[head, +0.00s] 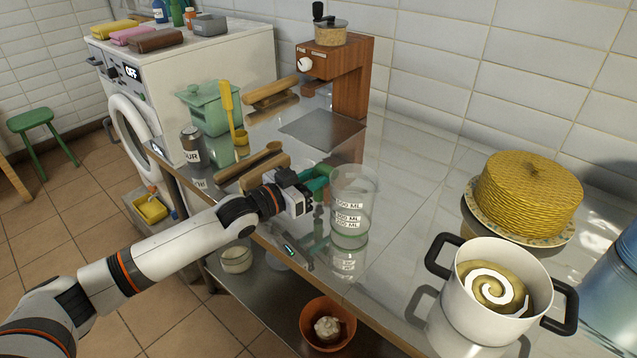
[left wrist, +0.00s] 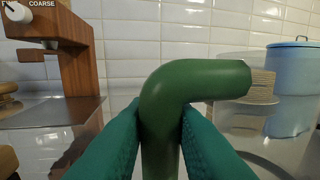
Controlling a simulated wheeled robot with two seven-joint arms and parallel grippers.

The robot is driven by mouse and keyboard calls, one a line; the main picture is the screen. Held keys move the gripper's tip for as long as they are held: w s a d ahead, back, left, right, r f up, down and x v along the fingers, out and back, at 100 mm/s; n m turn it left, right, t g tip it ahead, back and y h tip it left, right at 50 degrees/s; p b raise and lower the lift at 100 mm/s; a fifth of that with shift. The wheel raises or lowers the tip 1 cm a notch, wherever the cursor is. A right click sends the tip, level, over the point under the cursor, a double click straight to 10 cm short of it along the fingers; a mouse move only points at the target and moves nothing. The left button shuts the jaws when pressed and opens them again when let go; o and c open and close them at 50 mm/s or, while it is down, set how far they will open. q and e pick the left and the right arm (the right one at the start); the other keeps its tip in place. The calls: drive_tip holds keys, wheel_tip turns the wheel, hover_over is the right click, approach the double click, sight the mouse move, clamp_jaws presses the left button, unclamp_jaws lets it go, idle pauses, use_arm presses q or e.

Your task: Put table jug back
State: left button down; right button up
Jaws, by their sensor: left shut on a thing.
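The table jug (head: 352,208) is a clear measuring jug with white volume labels and a green handle. It is upright at the front part of the shiny counter, its base on or very close to the surface; I cannot tell which. My left gripper (head: 316,184) reaches in from the left and is shut on the handle. In the left wrist view, the teal fingers (left wrist: 160,135) press on both sides of the dark green handle (left wrist: 195,80), and the clear jug wall (left wrist: 235,125) shows at right. My right gripper is not in view.
Right of the jug are a white pot (head: 490,300) with black handles and a plate with a yellow woven stack (head: 525,190). Behind is a wooden grinder (head: 352,80). A shaker (head: 192,145), green canister (head: 205,108) and wooden pieces stand left. Counter between jug and pot is clear.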

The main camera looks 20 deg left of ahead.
use_arm(q)
drive_tip(key=shift+f, duration=0.7)
drive_tip(key=shift+f, duration=0.2)
drive_tip(key=c, duration=1.3)
unclamp_jaws()
drive_tip(key=shift+o, duration=0.2)
drive_tip(key=shift+r, duration=0.25)
drive_tip(key=v, duration=1)
drive_tip(key=shift+f, duration=0.2)
drive_tip(key=shift+b+v, duration=0.3)
drive_tip(key=shift+v, duration=0.7)
